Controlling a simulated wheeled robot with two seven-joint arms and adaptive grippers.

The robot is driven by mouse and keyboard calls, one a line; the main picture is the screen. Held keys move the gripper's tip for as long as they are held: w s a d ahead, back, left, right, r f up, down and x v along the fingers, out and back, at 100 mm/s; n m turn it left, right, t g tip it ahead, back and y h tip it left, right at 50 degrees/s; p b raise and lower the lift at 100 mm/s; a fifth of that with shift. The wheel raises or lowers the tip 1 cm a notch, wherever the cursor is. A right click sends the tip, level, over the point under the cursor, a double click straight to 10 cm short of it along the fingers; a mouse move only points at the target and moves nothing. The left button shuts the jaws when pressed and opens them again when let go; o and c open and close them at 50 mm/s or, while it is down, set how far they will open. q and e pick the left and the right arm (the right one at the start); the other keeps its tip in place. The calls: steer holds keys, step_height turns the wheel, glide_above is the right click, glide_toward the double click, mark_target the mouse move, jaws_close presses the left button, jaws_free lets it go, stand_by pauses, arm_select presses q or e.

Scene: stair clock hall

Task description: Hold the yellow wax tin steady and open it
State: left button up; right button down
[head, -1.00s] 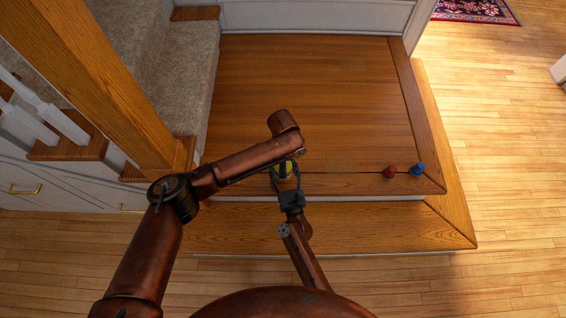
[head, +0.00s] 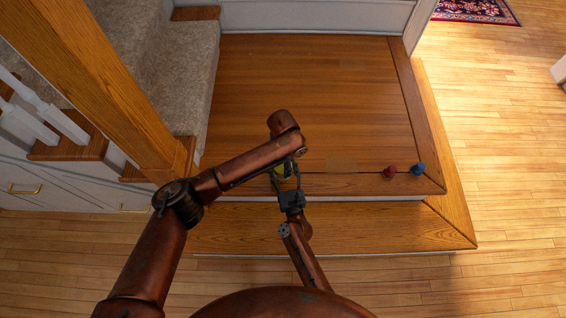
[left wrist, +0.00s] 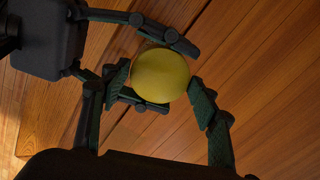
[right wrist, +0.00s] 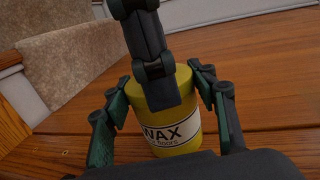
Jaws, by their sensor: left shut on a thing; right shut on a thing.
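The yellow wax tin (head: 281,170) stands upright near the front edge of the wooden landing, mostly hidden in the head view by my left forearm. In the left wrist view its round yellow top (left wrist: 161,75) lies between the fingers of my left gripper (left wrist: 160,92), which is shut on it from above. My right gripper (right wrist: 165,122) is shut around the tin's body (right wrist: 178,112) from the side, with a finger on each side of the WAX label. A left finger covers part of the tin in the right wrist view.
A red object (head: 390,171) and a blue object (head: 418,169) stand near the landing's front right corner. Carpeted stairs (head: 172,75) and a wooden post (head: 95,85) are on the left. The landing (head: 320,85) behind the tin is clear.

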steer(key=shift+f, duration=0.2)
stand_by(0.5)
arm_select(q)
steer(key=o, duration=1.3)
steer(key=shift+r, duration=2.25)
arm_select(e)
steer(key=c, duration=1.2)
jaws_free()
steer(key=o, duration=0.5)
steer(key=shift+r, duration=0.1)
steer(key=shift+c, duration=0.2)
